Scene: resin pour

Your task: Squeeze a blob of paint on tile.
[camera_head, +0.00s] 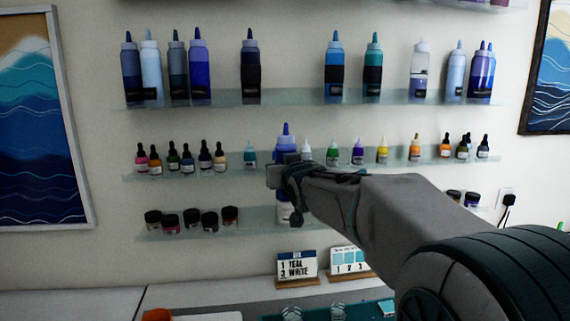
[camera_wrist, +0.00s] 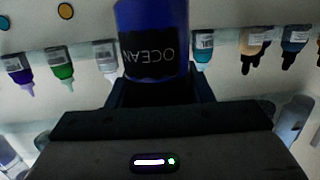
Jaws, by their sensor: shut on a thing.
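A blue squeeze bottle labelled OCEAN (camera_wrist: 165,12) is between the jaws of my gripper (camera_wrist: 160,88) in the wrist view, where its label appears upside down. In the head view the same bottle (camera_head: 286,143) shows its blue nozzle pointing up above my gripper (camera_head: 283,173), which hides its middle. The bottle is upright in front of the middle shelf. A small pale piece (camera_head: 388,308) lies at the bottom edge of the head view. I cannot tell whether it is the tile.
The upper shelf (camera_head: 300,98) holds several tall bottles. The middle shelf (camera_head: 395,160) holds small dropper bottles, and the lower shelf (camera_head: 260,222) holds jars. A card reading TEAL and WHITE (camera_head: 297,264) and a swatch card (camera_head: 349,260) stand on the worktop (camera_head: 215,295). A teal mat (camera_head: 270,318) lies before them.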

